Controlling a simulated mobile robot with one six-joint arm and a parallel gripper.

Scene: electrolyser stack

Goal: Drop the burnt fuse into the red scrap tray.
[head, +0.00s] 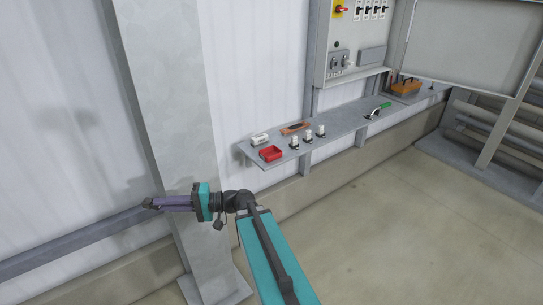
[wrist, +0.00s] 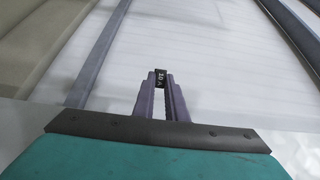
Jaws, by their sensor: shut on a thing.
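My gripper (head: 149,203) points left in the head view, in front of the grey column and well to the left of the shelf. In the wrist view, my gripper (wrist: 160,85) is shut on a small dark block, the fuse (wrist: 160,76), marked with what looks like "10 A". It is held at the fingertips, and most of its body is hidden. The red scrap tray (head: 271,154) sits at the near left end of the shelf. It is apart from my gripper, to its upper right, and looks empty.
The floor is clear.

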